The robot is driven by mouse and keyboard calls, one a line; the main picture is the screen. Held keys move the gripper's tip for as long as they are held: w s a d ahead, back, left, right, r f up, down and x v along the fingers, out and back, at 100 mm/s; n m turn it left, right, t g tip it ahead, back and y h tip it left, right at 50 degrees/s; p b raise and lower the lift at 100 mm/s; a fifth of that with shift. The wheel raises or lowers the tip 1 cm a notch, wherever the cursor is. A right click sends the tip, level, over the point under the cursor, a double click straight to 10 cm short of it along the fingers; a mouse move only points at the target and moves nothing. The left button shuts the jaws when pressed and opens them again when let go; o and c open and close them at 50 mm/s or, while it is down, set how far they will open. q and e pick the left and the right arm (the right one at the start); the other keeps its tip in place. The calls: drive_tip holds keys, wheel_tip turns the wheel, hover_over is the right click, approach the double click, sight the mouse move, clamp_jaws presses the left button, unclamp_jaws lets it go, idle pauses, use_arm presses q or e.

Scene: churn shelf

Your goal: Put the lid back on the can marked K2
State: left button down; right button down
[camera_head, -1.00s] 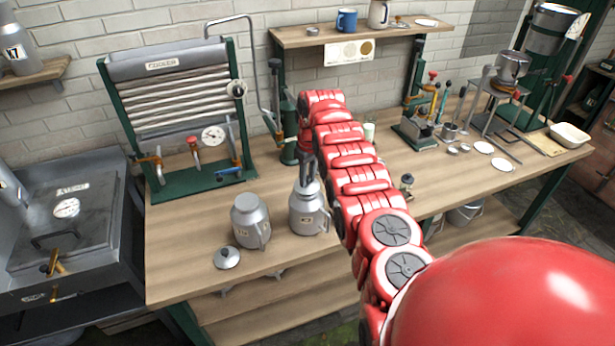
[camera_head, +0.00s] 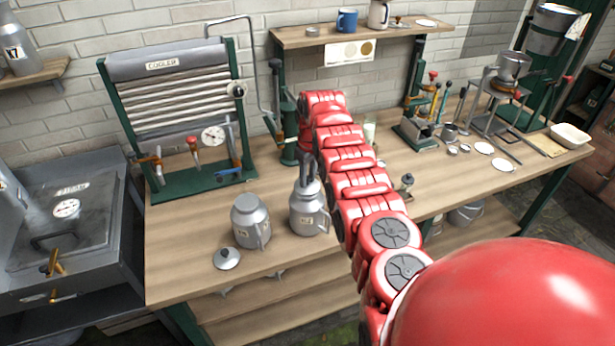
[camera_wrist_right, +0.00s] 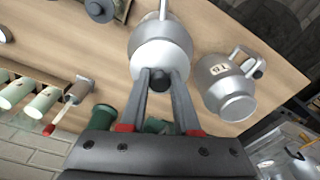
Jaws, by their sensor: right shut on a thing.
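A grey metal can (camera_head: 308,216) stands upright on the bench, its small label too blurred to read for certain. My right gripper (camera_head: 309,176) points down over its top. In the right wrist view the gripper (camera_wrist_right: 162,82) is shut on the dark knob of a pale domed lid (camera_wrist_right: 160,52). The lid is over that can's mouth; I cannot tell whether it is fully seated. A second grey can (camera_head: 248,222) stands just to the left, and it also shows in the wrist view (camera_wrist_right: 226,90). A loose lid (camera_head: 227,259) with a knob lies in front of it. My left gripper is not in view.
The cooler (camera_head: 175,95) stands behind the cans on the wooden bench (camera_head: 185,285). A small dark-topped item (camera_head: 407,181) is right of my arm. Tools and a stand (camera_head: 495,95) fill the right end. Bare bench lies left of the cans.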

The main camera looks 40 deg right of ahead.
drive_tip(key=shift+f+b, duration=0.15)
drive_tip(key=shift+b, duration=0.6)
idle(1.1)
idle(0.3)
drive_tip(key=shift+c, duration=0.4)
unclamp_jaws()
drive_tip(key=shift+r, duration=2.2)
drive_tip(key=shift+r+p, duration=0.35)
drive_tip(key=shift+r, duration=1)
drive_tip(key=shift+c, duration=0.2)
